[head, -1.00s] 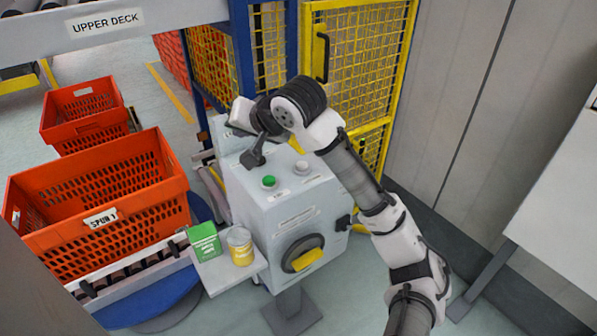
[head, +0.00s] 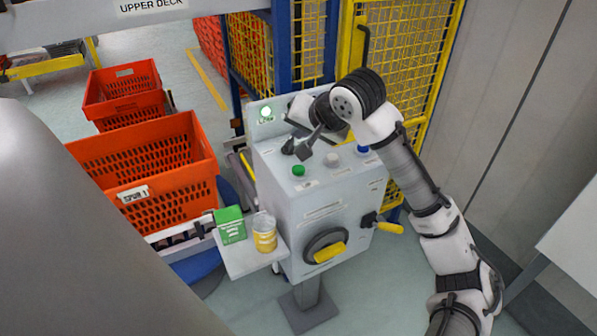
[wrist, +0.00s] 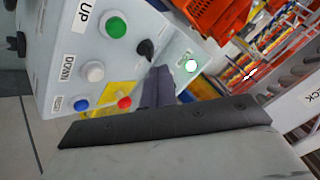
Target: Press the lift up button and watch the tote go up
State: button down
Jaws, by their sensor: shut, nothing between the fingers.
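The green button (head: 298,170) sits on the sloping top of a grey control box (head: 290,215). In the wrist view the same green button (wrist: 115,27) is beside the label UP, with a white button (wrist: 94,71) by DOWN. My gripper (head: 304,151) is shut and empty, just above and behind the green button in the head view, apart from it. Its dark fingers (wrist: 158,88) also show in the wrist view. An orange tote (head: 150,165) labelled SPUR 1 stands on rollers left of the box. Its inside looks empty where visible.
A lit lamp (head: 265,112) glows on the box's back plate. A side shelf holds a green carton (head: 230,224) and a yellow-banded jar (head: 264,232). A yellow-handled rotary switch (head: 328,250) is on the front. A yellow mesh fence (head: 420,70) stands behind.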

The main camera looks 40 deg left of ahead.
jog(key=b, duration=0.5)
send_over(301, 171)
notch_tip(301, 171, down, 6)
jog(key=shift+f, duration=0.5)
dwell(1.2)
jog(key=shift+f, duration=0.4)
